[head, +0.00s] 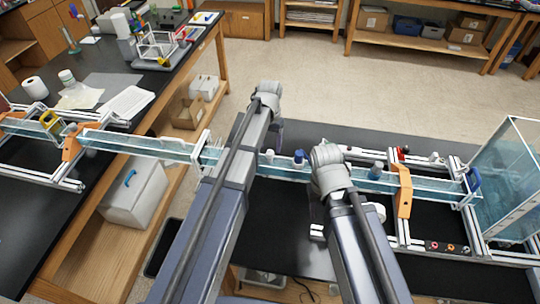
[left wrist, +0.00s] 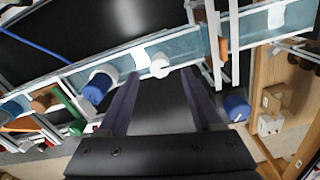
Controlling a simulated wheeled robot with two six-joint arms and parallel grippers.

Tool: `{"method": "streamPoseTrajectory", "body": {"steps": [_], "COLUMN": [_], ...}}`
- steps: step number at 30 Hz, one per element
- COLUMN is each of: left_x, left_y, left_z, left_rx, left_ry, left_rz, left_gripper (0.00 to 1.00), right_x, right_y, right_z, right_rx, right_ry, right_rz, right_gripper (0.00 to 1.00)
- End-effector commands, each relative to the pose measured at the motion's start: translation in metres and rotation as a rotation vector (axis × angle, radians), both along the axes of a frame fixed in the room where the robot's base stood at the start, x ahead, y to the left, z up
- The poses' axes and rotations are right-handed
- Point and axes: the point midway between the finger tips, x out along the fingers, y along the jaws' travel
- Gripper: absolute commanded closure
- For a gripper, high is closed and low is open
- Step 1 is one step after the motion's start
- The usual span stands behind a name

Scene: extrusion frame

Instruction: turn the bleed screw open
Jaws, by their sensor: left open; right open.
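In the left wrist view a small white round knob (left wrist: 160,66), which looks like the bleed screw, sits on the side of a clear blue channel (left wrist: 190,48). My left gripper (left wrist: 161,78) is open, with one finger on each side of the knob's line. The fingertips are close to the knob; I cannot tell whether they touch it. In the head view a small white knob (head: 270,156) sits on the channel beside a blue-capped fitting (head: 299,156). My left gripper's jaws are mostly hidden behind its wrist there. My right gripper (head: 325,195) is over the channel, its fingers largely hidden.
In the left wrist view, blue caps (left wrist: 97,88) and (left wrist: 237,107) flank my fingers. Orange brackets (head: 403,190) and white rails hold the channel. A glass tank (head: 508,165) stands at the right. A gap separates the left bench (head: 105,180) from the black table (head: 270,215).

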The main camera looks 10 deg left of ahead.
Motion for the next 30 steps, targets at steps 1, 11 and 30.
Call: {"method": "streamPoseTrajectory", "body": {"steps": [1,11,30], "left_x": [0.000,0.000,0.000], "left_y": [0.000,0.000,0.000], "left_z": [-0.014,-0.038,-0.037], "left_rx": [0.000,0.000,0.000], "left_ry": [0.000,0.000,0.000], "left_rz": [0.000,0.000,0.000], "left_gripper": [0.33,0.33,0.76], "right_x": [0.000,0.000,0.000], "right_y": [0.000,0.000,0.000], "right_z": [-0.014,-0.038,-0.037], "right_rx": [0.000,-0.001,-0.001], "right_ry": [-0.001,-0.001,-0.001], "right_rz": [-0.001,0.001,0.001], "right_gripper": [0.50,0.50,0.50]}}
